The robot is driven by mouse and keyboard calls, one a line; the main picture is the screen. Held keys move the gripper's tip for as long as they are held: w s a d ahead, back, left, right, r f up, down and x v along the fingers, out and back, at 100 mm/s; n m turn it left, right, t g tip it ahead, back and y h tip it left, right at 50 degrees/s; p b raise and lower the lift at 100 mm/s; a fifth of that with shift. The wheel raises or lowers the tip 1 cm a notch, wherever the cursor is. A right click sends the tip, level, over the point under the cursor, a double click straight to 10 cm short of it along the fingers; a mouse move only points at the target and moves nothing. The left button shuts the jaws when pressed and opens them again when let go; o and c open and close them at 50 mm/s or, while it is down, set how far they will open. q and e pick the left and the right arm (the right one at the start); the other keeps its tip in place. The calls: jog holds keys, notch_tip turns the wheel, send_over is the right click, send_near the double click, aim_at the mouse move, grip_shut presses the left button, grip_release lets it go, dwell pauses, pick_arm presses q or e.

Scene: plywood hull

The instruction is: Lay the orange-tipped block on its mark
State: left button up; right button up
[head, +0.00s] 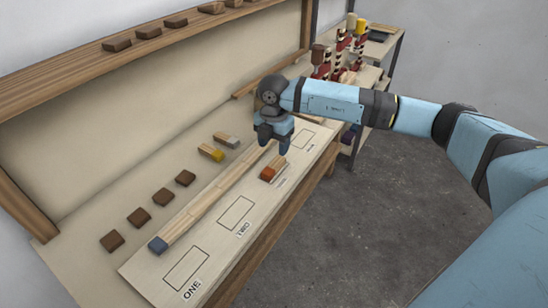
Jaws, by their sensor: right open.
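Rectangular marks show bare: one labelled ONE (187,268), one labelled TWO (236,213), and another (306,139) at the far end. My left gripper is out of view.
A long wooden strip (208,203) with a blue-grey end lies behind the marks. A yellow-tipped block (211,153) and a grey-tipped block (227,140) lie behind it. Several brown blocks (138,217) line the bench.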

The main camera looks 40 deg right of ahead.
notch_tip(320, 180, up, 5)
jog(key=shift+f, duration=0.1)
dwell(0.7)
